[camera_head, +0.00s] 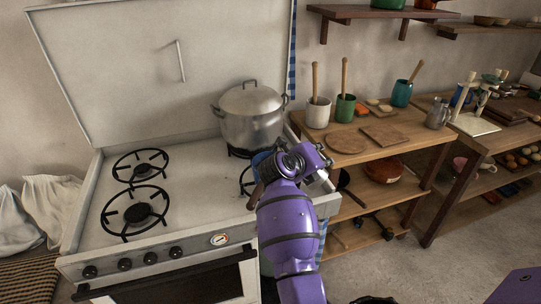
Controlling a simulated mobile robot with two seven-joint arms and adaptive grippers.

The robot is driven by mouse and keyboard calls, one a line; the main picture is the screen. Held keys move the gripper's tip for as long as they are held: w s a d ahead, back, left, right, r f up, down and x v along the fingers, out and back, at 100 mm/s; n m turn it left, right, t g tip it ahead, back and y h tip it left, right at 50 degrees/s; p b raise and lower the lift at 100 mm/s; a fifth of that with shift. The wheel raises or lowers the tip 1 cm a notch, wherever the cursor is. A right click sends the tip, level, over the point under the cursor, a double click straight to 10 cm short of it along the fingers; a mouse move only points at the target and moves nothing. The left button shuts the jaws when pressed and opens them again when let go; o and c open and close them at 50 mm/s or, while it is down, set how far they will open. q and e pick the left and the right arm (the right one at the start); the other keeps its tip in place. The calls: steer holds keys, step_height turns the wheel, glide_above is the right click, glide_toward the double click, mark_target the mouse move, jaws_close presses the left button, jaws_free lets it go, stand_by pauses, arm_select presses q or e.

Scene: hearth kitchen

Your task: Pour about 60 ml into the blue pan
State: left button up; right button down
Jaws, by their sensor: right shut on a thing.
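A blue rim, seemingly the blue pan (261,158), shows at the right front burner of the stove. Most of it is hidden behind my right arm. A brown handle (254,197) sticks out toward the front of the stove, just left of my arm. My purple right gripper (318,163) is over the stove's right edge, right of the blue rim. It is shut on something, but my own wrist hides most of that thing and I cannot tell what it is. My left gripper is not in view.
A lidded metal pot (252,117) stands on the back right burner. The left burners (140,212) are bare. Right of the stove, a wooden shelf unit (385,147) holds utensil cups, boards and a metal jug (438,113). A red pan (384,171) sits on its lower shelf.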

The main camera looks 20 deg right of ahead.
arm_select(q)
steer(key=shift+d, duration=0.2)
arm_select(e)
steer(key=shift+r, duration=0.15)
stand_by(0.3)
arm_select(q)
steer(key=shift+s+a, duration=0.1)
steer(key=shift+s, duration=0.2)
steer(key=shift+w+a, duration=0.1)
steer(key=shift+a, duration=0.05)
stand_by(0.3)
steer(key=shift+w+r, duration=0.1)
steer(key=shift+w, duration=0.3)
